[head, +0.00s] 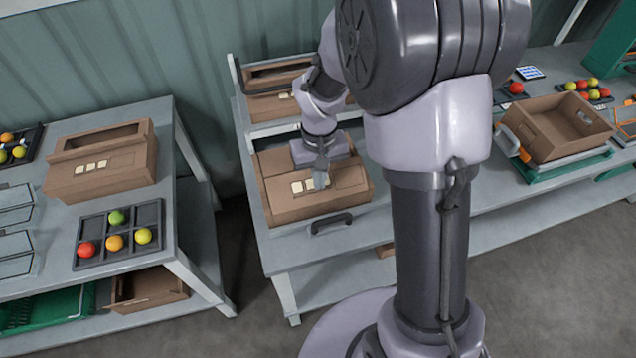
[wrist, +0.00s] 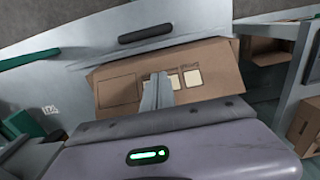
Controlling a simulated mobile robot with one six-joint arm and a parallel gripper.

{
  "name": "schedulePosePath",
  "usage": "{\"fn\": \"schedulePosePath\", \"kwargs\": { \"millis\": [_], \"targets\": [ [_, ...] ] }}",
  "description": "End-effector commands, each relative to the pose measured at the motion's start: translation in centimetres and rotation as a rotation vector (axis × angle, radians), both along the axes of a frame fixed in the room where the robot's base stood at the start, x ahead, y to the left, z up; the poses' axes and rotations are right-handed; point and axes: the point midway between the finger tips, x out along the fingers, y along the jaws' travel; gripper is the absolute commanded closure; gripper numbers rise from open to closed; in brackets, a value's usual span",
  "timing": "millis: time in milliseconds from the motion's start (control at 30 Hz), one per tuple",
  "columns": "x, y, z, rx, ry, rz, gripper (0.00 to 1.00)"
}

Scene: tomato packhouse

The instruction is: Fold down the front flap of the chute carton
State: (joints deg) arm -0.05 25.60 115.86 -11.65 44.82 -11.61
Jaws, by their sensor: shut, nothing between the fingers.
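The chute carton (head: 285,208) is a brown cardboard box on the grey chute in the middle of the head view. Its labelled front panel shows pale squares and lies under my gripper (head: 321,182). In the wrist view, the labelled cardboard (wrist: 222,62) fills the middle, with my gripper (wrist: 157,80) in front of it. My gripper is shut with nothing between its fingers. Its tips are at or very close to the labelled panel; I cannot tell whether they touch. My wrist hides the back of the carton, and the front flap's exact angle is unclear.
A dark handle (head: 332,223) sits at the chute's front edge. Another carton (head: 272,107) stands behind. The left table holds a closed-sided carton (head: 100,172) and a tray of tomatoes (head: 92,258). An open carton (head: 540,140) stands on the right bench.

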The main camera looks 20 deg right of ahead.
Motion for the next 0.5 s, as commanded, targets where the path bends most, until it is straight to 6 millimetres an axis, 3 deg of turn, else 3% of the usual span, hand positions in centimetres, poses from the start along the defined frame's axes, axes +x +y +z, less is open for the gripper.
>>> {"fn": "schedulePosePath", "kwargs": {
  "millis": [500],
  "targets": [
    [2.2, 0.0, -1.9, 0.0, 0.0, 0.0, 1.0]
  ]
}}
